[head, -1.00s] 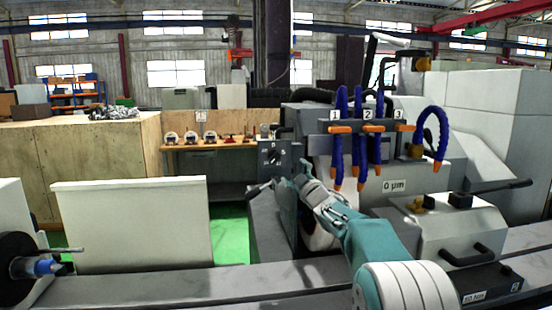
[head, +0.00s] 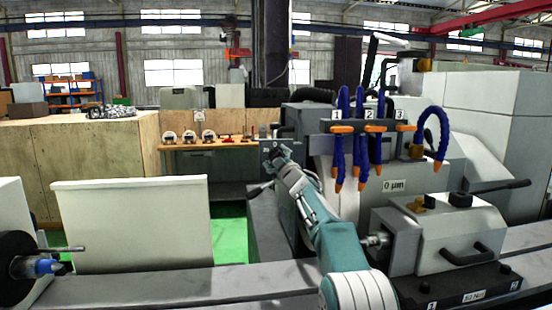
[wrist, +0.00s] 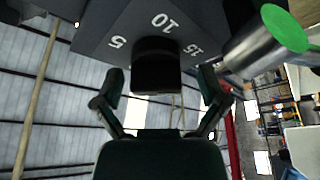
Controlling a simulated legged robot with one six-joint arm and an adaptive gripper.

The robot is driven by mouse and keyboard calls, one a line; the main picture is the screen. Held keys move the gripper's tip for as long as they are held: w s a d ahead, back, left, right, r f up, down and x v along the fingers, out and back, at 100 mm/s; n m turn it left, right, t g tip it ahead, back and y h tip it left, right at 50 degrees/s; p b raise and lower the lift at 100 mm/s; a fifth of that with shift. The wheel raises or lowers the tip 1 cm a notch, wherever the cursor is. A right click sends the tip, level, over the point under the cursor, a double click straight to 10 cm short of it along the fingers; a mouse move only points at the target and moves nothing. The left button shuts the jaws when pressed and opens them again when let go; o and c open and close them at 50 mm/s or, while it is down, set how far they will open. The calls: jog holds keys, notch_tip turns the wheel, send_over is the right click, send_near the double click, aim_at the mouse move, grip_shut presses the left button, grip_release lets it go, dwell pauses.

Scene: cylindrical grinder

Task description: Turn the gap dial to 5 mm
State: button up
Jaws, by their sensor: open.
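The gap dial is a dark round knob (wrist: 156,66) on a grey panel (wrist: 100,22) marked 5, 10 and 15 in the wrist view. No pointer on the knob can be made out there. My gripper (wrist: 160,82) is open, one finger on each side of the knob, with gaps showing between fingers and knob. In the head view my gripper (head: 281,160) is in front of the small grey panel (head: 267,147) and hides the knob and most markings.
A metal cylinder with a green end (wrist: 287,28) is close to the right finger in the wrist view. A pale guard plate (head: 135,225) stands left.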

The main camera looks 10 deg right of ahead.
jog(key=shift+a, duration=0.35)
jog(key=shift+d, duration=0.15)
jog(key=shift+c, duration=0.2)
jog(key=shift+d, duration=0.5)
jog(key=c, duration=1.1)
jog(key=shift+a, duration=0.2)
jog(key=shift+n, duration=0.4)
